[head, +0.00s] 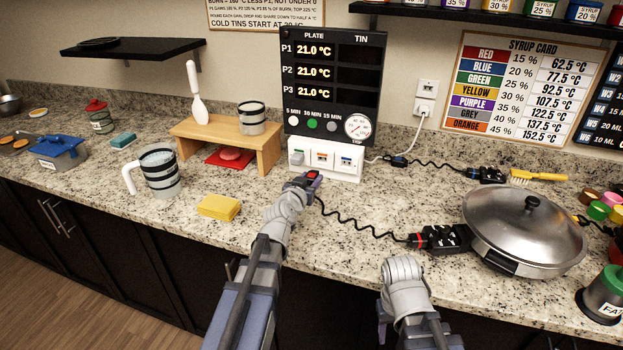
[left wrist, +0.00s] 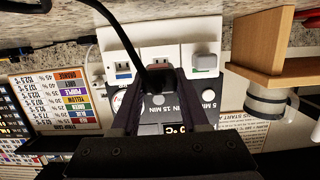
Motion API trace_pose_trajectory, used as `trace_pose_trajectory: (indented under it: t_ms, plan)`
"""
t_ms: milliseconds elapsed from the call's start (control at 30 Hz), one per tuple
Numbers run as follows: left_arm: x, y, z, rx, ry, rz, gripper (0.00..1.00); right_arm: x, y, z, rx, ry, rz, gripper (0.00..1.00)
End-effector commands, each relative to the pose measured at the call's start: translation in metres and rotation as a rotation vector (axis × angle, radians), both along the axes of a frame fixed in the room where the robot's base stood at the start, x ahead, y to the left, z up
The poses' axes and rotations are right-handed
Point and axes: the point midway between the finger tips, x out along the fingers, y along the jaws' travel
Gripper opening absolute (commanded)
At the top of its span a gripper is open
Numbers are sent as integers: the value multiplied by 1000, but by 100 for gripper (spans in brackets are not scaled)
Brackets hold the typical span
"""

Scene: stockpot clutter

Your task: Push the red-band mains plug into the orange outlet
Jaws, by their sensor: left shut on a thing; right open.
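My left gripper (head: 303,181) is shut on the red-band mains plug (head: 312,176), just in front of the white outlet panel (head: 325,175). In the left wrist view the dark plug (left wrist: 157,78) sits between the fingertips, in front of the middle outlet. That is the orange outlet (head: 323,158), which also shows in the left wrist view (left wrist: 161,56); the plug and fingers partly cover it. I cannot tell whether the plug touches it. The plug's coiled black cord (head: 352,222) runs right to a red-banded black block. My right wrist is low at the centre right; its fingers do not show.
A blue-marked outlet (head: 348,162) and a green-marked outlet (head: 298,157) flank the orange one. A wooden stand (head: 262,150) is close on the left. A lidded steel pan (head: 525,228) is at the right, and a yellow sponge (head: 219,207) lies at the front left.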

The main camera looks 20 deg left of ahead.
Motion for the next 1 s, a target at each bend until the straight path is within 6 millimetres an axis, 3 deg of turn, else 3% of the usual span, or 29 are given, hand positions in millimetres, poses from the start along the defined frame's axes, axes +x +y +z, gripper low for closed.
trace_pose_trajectory:
  t_ms: [367,1000]
  plan:
    - [6,0,0,0,0,0,0,0,0,0,0,0,0,50]
    - [55,-2,0,0,0,-1,0,0,0,0,0,0,0,50]
